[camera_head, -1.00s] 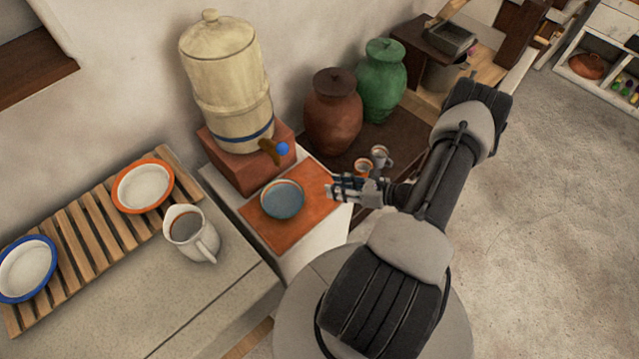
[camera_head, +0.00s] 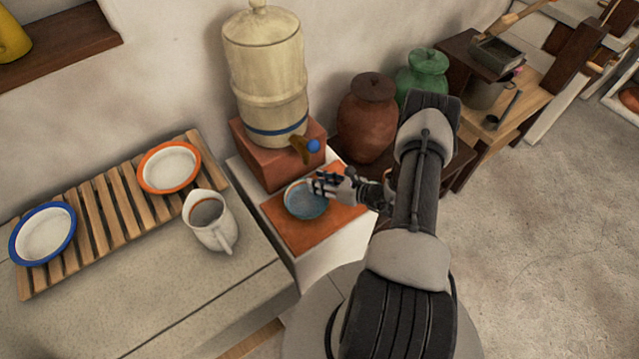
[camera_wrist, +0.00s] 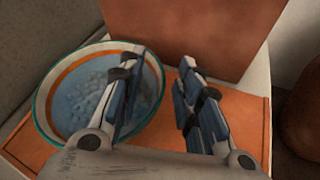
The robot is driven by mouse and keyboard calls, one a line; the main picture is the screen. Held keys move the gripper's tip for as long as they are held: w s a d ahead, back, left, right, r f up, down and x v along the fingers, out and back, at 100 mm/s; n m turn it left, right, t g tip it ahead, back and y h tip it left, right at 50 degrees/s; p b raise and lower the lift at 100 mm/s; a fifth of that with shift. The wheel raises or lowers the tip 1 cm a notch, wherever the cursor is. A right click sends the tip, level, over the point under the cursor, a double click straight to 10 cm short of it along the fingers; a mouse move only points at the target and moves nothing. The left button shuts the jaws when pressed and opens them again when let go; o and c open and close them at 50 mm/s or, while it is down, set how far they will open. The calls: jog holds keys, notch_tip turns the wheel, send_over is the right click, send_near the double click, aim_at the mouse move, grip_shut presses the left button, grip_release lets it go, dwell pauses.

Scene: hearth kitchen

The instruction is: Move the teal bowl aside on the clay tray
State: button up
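The teal bowl (camera_head: 305,199) sits on the orange clay tray (camera_head: 298,236), under the tap of the large cream dispenser. In the wrist view the bowl (camera_wrist: 70,98) is at the left, with a teal rim, an orange band and a bluish, bubbly-looking inside. The clay tray (camera_wrist: 245,125) shows to its right. My gripper (camera_head: 322,184) is at the bowl's right side. In the wrist view my gripper (camera_wrist: 160,80) is open, its left finger over the bowl's inside and its right finger outside over the tray. Whether either finger touches the rim cannot be told.
The cream dispenser (camera_head: 265,75) with a blue-knobbed tap (camera_head: 312,146) stands on a terracotta block (camera_head: 250,155) close behind the bowl. A white jug (camera_head: 210,222) and a slatted rack (camera_head: 95,225) with two dishes are left. A brown jar (camera_head: 366,118) stands right.

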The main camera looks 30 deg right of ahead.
jog(key=shift+w+a, duration=0.1)
jog(key=shift+w, duration=0.05)
jog(key=shift+c, duration=0.4)
grip_shut()
dwell(0.5)
